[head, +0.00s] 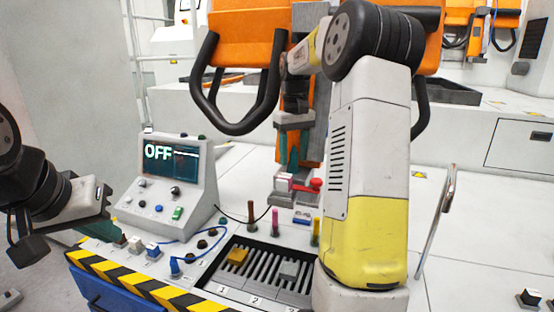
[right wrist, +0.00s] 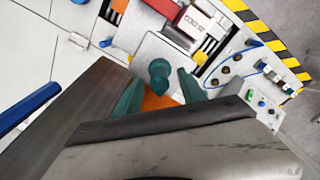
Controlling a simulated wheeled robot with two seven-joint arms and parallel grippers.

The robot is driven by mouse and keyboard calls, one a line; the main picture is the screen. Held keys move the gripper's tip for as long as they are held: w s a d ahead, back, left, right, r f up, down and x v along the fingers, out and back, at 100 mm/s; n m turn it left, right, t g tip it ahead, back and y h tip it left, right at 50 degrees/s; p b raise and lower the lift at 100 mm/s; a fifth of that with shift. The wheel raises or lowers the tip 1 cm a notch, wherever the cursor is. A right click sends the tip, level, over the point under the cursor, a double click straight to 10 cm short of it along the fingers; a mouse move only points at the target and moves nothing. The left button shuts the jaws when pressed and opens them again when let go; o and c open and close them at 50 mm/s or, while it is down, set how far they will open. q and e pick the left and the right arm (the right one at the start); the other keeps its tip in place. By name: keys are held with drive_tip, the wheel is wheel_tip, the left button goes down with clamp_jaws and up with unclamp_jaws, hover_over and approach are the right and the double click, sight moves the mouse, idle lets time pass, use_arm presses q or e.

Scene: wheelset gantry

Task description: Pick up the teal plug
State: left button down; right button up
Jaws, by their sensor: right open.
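The teal plug (right wrist: 158,75) shows in the right wrist view as a round-topped upright piece on a grey metal plate. My right gripper (right wrist: 162,94) is open, with one teal finger to each side of the plug. No contact with the plug can be made out. In the head view my right gripper (head: 288,158) points down above a grey block (head: 287,198) with a red knob; I cannot make out the plug there. My left gripper (head: 112,236) is low at the left, by the panel's edge; its jaw opening is unclear.
A console (head: 170,180) reading OFF stands at the left. A blue cable (head: 200,240) crosses the panel. An orange machine with black handles (head: 262,100) rises behind.

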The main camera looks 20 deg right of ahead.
drive_tip(key=shift+c, duration=0.2)
clamp_jaws()
drive_tip(key=shift+r, duration=0.1)
drive_tip(key=shift+r, duration=0.8)
wheel_tip(320, 180, up, 2)
drive_tip(key=shift+r, duration=0.1)
drive_tip(key=s+a+r, duration=0.1)
drive_tip(key=s+a, duration=0.8)
drive_tip(key=s, duration=0.4)
